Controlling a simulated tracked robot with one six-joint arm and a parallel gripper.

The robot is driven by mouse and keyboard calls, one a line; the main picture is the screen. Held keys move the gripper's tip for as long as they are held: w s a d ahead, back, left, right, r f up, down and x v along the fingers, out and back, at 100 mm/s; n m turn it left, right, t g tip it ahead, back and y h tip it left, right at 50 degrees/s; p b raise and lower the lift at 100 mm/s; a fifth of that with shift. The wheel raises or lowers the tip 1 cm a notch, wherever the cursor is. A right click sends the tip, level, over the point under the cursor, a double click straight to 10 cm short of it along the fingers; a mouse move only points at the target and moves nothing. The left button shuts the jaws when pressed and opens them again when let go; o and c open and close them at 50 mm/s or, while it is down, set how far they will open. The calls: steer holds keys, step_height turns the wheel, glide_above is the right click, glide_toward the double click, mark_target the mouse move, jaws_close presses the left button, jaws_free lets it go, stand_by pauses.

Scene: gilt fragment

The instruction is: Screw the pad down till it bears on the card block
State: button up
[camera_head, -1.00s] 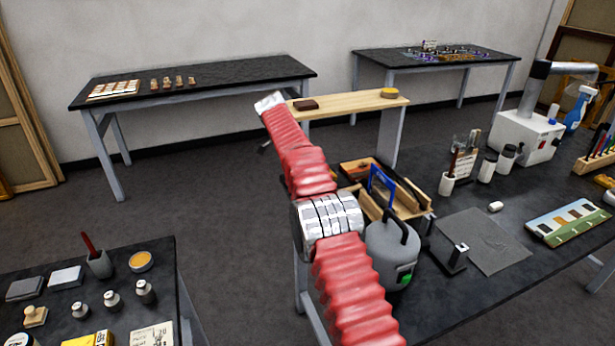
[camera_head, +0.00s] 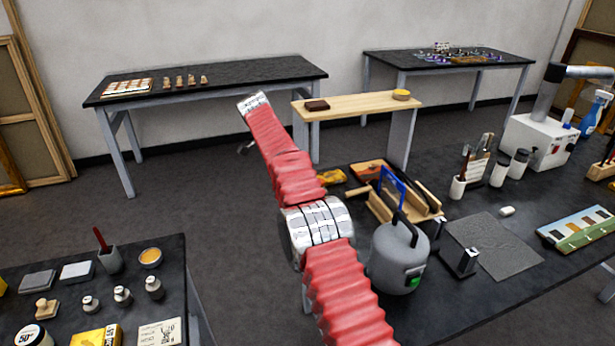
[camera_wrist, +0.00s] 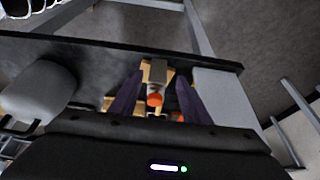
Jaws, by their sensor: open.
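I cannot make out the pad or the card block for certain in either view. In the head view a blue frame (camera_head: 391,189) stands at a wooden holder (camera_head: 428,209) on the dark bench, behind the grey canister. In the wrist view my gripper (camera_wrist: 160,76) is open, its two dark fingers apart. Between them I see a small orange round part (camera_wrist: 155,99) and a grey block (camera_wrist: 157,72) with pale wood around them. I cannot tell whether the fingers touch anything. My gripper does not show clearly in the head view; my red arm reaches up left of the bench.
A grey canister (camera_head: 396,262) with a handle stands close to my arm; small metal stands (camera_head: 466,262) and a grey mat (camera_head: 497,248) lie to its right. A left bench (camera_head: 120,255) holds jars and a stamp. A wooden shelf (camera_head: 358,104) stands behind. Floor between is open.

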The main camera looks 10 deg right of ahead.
steer(key=a, duration=0.2)
steer(key=s+a, duration=0.1)
steer(key=a, duration=0.2)
